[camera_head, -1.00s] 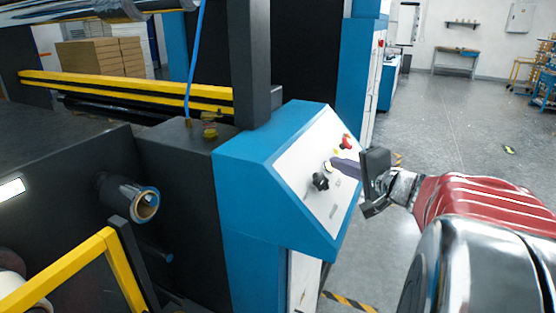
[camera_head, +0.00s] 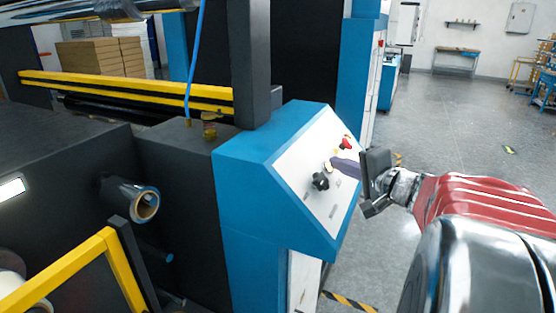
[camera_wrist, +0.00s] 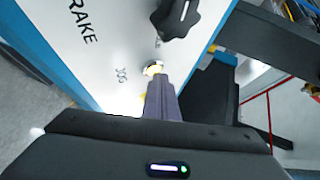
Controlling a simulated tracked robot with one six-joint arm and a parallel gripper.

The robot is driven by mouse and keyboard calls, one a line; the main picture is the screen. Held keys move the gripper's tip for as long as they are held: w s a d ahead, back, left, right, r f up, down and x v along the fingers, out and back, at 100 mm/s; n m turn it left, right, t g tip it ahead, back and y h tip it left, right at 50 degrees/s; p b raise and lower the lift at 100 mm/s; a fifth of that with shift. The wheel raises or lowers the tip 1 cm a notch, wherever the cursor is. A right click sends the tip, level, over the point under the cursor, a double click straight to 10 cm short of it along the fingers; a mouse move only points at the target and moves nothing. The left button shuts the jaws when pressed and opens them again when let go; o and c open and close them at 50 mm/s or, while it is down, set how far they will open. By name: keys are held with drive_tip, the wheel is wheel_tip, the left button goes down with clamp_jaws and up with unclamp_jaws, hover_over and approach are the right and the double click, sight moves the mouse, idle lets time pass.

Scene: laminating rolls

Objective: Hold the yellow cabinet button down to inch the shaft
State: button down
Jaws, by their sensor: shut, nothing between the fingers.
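The yellow button (camera_wrist: 153,68) is a small round button with a pale ring, beside the JOG lettering on the white sloped panel in the wrist view. It also shows in the head view (camera_head: 327,166), mostly behind the fingertips. My gripper (camera_wrist: 161,82) is shut and empty, its dark purple-grey fingers pointing at the button. The fingertips meet the button's lower edge in the wrist view; I cannot tell how far it is pressed. In the head view my gripper (camera_head: 338,167) reaches the panel from the right.
A black knob (camera_head: 321,181) sits just below the button, and a red button (camera_head: 346,143) above it. The blue cabinet (camera_head: 255,190) carries the panel. Open floor (camera_head: 450,120) lies behind the arm.

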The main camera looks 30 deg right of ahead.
idle(0.7)
drive_tip(key=shift+s+d+r, duration=0.35)
drive_tip(key=shift+s+r, duration=0.1)
drive_tip(key=shift+r, duration=0.1)
drive_tip(key=s+d+r, duration=0.2)
drive_tip(key=r, duration=0.1)
drive_tip(key=shift+s+d+r, duration=0.1)
drive_tip(key=shift+s+r, duration=0.2)
drive_tip(key=shift+s, duration=0.1)
idle(0.5)
idle(0.6)
